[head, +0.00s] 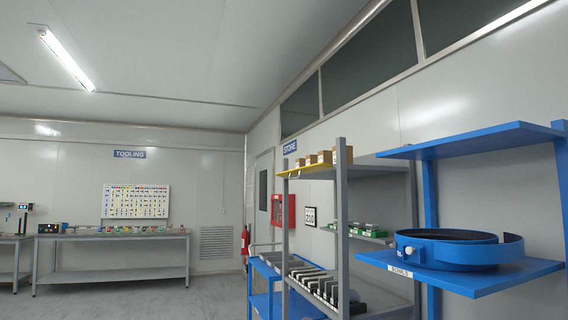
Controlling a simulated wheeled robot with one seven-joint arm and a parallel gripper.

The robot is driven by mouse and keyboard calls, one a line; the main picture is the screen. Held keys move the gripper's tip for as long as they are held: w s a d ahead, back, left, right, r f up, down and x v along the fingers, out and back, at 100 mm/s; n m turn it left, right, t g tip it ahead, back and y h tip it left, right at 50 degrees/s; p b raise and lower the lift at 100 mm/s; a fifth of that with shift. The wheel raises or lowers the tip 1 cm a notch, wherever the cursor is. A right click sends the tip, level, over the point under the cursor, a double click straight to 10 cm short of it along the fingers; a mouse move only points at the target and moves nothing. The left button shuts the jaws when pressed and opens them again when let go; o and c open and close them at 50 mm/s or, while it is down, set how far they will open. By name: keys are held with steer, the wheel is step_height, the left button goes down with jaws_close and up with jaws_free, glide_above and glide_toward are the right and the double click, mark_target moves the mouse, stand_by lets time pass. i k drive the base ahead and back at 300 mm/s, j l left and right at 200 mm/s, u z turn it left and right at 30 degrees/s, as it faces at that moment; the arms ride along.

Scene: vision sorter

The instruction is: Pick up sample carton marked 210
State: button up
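Several small brown cartons (325,157) stand in a row at the top of a grey shelf rack, right of centre. They rest on a yellow shelf edge (305,172). Any numbers on them are too small to read, so I cannot tell which is marked 210. My gripper is not in view.
The grey rack (343,240) also holds small green items and dark trays. A blue cart (262,275) stands left of it. Blue shelves with a blue bowl (445,248) stand close at right. A grey workbench (110,240) lines the far wall; the left floor is clear.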

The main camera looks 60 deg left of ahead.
mark_target(325, 155)
steer(key=u, duration=2.1)
steer(key=i+j+z, duration=0.1)
steer(key=i+j, duration=0.45)
